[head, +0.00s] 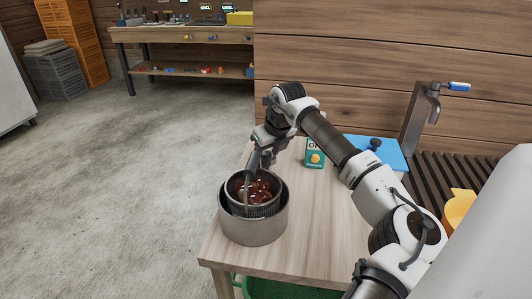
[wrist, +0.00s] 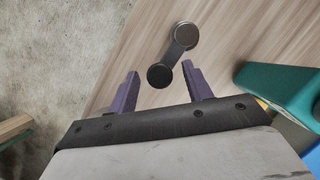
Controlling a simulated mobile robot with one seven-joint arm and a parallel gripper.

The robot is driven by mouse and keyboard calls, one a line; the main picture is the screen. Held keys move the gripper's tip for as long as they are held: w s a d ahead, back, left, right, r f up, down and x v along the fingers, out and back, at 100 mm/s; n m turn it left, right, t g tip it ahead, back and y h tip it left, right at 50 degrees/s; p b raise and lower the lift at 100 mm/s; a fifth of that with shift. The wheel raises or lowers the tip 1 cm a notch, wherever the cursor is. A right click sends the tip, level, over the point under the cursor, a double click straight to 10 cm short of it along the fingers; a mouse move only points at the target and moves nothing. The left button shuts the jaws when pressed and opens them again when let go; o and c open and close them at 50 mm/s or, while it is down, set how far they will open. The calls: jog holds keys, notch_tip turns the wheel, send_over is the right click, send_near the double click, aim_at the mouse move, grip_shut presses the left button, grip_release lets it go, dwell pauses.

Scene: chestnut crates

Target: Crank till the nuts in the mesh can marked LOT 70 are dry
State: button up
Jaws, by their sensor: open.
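A round metal drum (head: 255,228) stands at the table's near left corner in the head view. A mesh can (head: 235,205) holding brown nuts (head: 262,188) sits inside it. No lot mark is readable. My gripper (head: 262,160) is close behind the can's far side, and its fingertips are hard to make out there. In the wrist view, my gripper (wrist: 160,70) is open, with purple fingers on either side of a crank's black knob (wrist: 159,76). The crank arm (wrist: 174,55) runs up to a round metal end. I cannot tell whether the fingers touch the knob.
A blue board (head: 385,150) lies at the back right, near a tap (head: 433,95). A workbench (head: 180,35) is at the back wall. The floor on the left is clear.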

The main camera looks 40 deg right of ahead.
jog(key=shift+x, duration=0.8)
jog(key=shift+c, duration=0.4)
grip_shut()
